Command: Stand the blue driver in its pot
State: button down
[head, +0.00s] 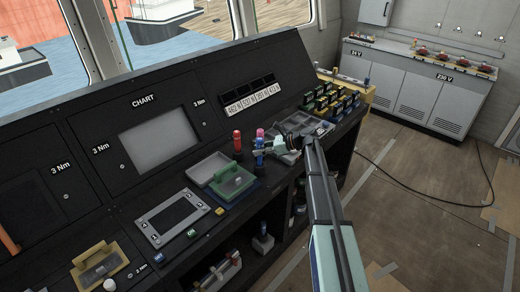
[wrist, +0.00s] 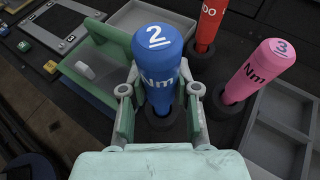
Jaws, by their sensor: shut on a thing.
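The blue driver (wrist: 158,58), marked 2 and Nm, stands roughly upright between the fingers of my gripper (wrist: 158,98), which is shut on it. In the head view the blue driver (head: 259,144) shows at my gripper (head: 261,151), on the console. A dark round pot (wrist: 166,126) shows below the blue driver in the wrist view. The driver's lower end is hidden by its own handle and my gripper, so I cannot tell whether it is inside the pot or above it.
A red driver (wrist: 209,22) and a pink driver (wrist: 258,66), marked 3, stand in dark pots close by on the right. A green-and-grey tray (head: 222,173) lies left of my gripper. A grey divided tray (wrist: 272,137) is to the right.

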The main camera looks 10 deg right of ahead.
jog(key=shift+f+b, duration=0.35)
jog(key=shift+f, duration=0.9)
jog(key=c, duration=0.8)
grip_release()
jog(key=shift+o, duration=0.2)
jog(key=shift+d, duration=0.1)
jog(key=v, duration=1.2)
